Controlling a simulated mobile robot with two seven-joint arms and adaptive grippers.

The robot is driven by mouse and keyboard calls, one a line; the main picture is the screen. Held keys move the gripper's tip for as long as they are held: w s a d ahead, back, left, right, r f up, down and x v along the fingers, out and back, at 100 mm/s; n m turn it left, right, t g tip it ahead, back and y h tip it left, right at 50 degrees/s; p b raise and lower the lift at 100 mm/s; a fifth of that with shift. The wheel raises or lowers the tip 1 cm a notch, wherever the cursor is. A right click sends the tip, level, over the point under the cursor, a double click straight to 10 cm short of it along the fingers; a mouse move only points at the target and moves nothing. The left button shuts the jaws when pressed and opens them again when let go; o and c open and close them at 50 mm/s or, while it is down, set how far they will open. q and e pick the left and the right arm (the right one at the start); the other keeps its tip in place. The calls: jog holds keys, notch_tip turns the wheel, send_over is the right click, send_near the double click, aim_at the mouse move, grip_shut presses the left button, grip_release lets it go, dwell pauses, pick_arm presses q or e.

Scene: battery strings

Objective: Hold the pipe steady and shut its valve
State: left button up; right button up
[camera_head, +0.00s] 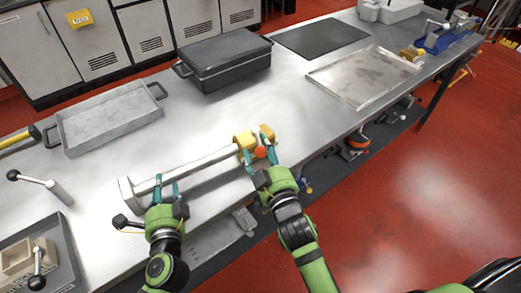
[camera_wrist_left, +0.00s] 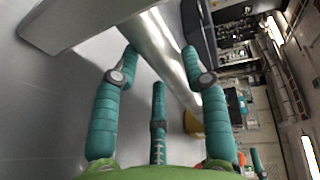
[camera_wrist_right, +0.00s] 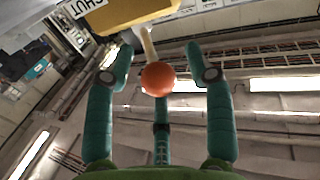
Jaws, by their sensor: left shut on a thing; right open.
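The pipe (camera_head: 200,165) is a pale metal tube lying along the bench's front edge, with a wide flange (camera_head: 128,194) at its left end. A yellow valve body (camera_head: 244,140) sits at its right end. My left gripper (camera_head: 166,190) is shut on the pipe near the flange; the pipe also passes between its fingers in the left wrist view (camera_wrist_left: 160,48). My right gripper (camera_head: 259,160) is open around the orange ball knob (camera_head: 261,152) of the valve. In the right wrist view the knob (camera_wrist_right: 158,78) sits on a pale lever between the fingers, below a yellow block (camera_wrist_right: 130,12) lettered "SHUT".
A grey tray (camera_head: 108,140) and a dark lidded case (camera_head: 225,72) stand behind the pipe. A dark mat (camera_head: 320,37) and a shallow metal tray (camera_head: 330,93) lie to the right. A blue vise (camera_head: 440,40) is at the far right. The bench's front edge runs close below.

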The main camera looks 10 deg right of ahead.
jog(key=shift+w, duration=0.15)
grip_shut()
jog(key=w+d+n+g+y, duration=0.5)
jog(key=d+n+g+y, duration=0.4)
jog(key=n+g+y, duration=0.3)
jog(key=shift+r+n+y, duration=0.25)
jog(key=shift+n+y, duration=0.55)
jog(key=shift+y, duration=0.9)
jog(key=shift+w+d+n+g+y, duration=0.35)
jog(key=shift+w+n+g, duration=0.25)
jog(key=shift+g, duration=0.5)
jog(key=shift+s+g, duration=0.15)
jog(key=shift+g, duration=0.15)
dwell(0.5)
